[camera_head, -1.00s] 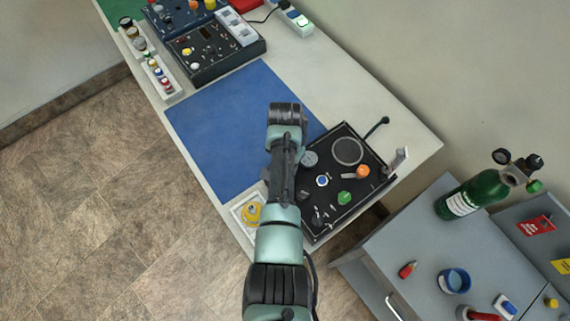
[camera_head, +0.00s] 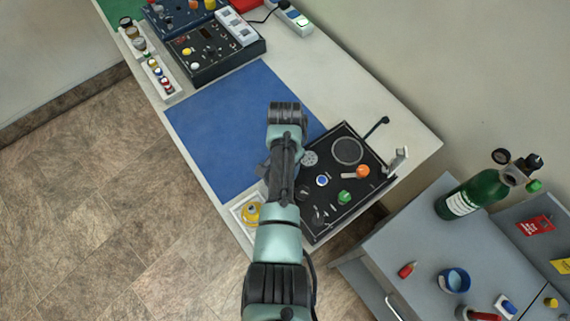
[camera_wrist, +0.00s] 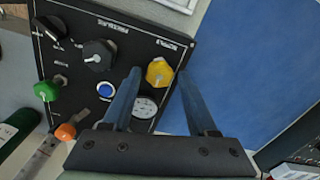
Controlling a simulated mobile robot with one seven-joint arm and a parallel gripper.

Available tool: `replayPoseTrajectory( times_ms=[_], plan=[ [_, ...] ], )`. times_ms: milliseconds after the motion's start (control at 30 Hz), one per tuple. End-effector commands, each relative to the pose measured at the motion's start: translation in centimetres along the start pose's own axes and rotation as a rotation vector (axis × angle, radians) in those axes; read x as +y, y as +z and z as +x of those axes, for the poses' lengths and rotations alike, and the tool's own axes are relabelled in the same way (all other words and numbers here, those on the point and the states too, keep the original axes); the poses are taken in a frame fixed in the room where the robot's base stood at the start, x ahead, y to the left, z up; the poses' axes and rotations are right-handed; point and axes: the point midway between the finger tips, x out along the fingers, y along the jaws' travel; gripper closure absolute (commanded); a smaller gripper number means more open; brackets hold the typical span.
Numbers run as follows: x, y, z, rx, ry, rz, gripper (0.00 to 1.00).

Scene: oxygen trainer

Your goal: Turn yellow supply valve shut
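The yellow supply valve (camera_wrist: 158,72) is a faceted knob beside the "SUPPLY" label on the black panel (camera_wrist: 110,30), seen in the wrist view. My gripper (camera_wrist: 159,76) is open, with one fingertip on each side of the valve in that view. Whether the fingers touch the knob or are still above it, I cannot tell. In the head view my arm hides the valve, and the black panel (camera_head: 334,212) shows to the right of my arm.
The panel also carries a green knob (camera_wrist: 47,90), an orange knob (camera_wrist: 66,131), a black knob (camera_wrist: 98,55), a blue button (camera_wrist: 105,90) and a gauge (camera_wrist: 144,107). A blue mat (camera_head: 215,125) lies clear beside it. A green cylinder (camera_head: 483,190) stands on the grey cabinet.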

Motion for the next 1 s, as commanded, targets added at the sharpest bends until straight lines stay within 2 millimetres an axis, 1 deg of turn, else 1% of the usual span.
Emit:
replayPoseTrajectory(
  times_ms=[333,467,567,667,1000],
  plan=[
    [0.1,0.1,0.1,-0.002,0.002,-0.002,0.29],
    [0.0,0.0,-0.6,-0.001,0.001,-0.002,0.29],
    [0.0,0.0,-1.7,0.0,0.0,-0.002,0.29],
    [0.0,0.0,-3.4,0.002,-0.001,-0.002,0.29],
    [0.0,0.0,-10.2,0.002,-0.002,-0.001,0.29]
  ],
)
